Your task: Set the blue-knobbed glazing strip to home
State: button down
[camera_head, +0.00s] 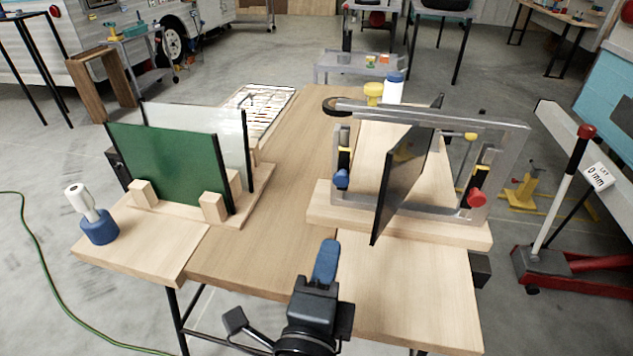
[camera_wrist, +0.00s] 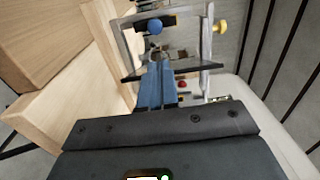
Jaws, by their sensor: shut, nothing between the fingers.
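A grey metal window frame (camera_head: 430,108) stands upright on a wooden base on the right part of the table. The blue knob (camera_head: 341,178) sits low on the frame's left side, beside a short black and yellow strip (camera_head: 345,158). In the wrist view the blue knob (camera_wrist: 155,26) shows just beyond my fingertips, apart from them. A dark pane (camera_head: 398,180) stands angled out of the frame toward me. My gripper (camera_head: 327,250) has blue fingers, shut and empty, in front of the frame and below the blue knob; it also shows in the wrist view (camera_wrist: 157,65).
A red knob (camera_head: 477,199) is on the frame's right side, and a yellow knob (camera_head: 471,136) is near its top. A wooden rack (camera_head: 205,215) with green and clear panes stands at left. The table middle (camera_head: 270,200) is clear.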

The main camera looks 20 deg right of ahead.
aim_at(340, 181)
jog(key=shift+w+a+f, duration=0.15)
jog(key=shift+w+a, duration=0.35)
jog(key=p+x, duration=0.1)
jog(key=x, duration=1.3)
jog(key=shift+f, duration=0.2)
jog(key=shift+d+r, duration=0.1)
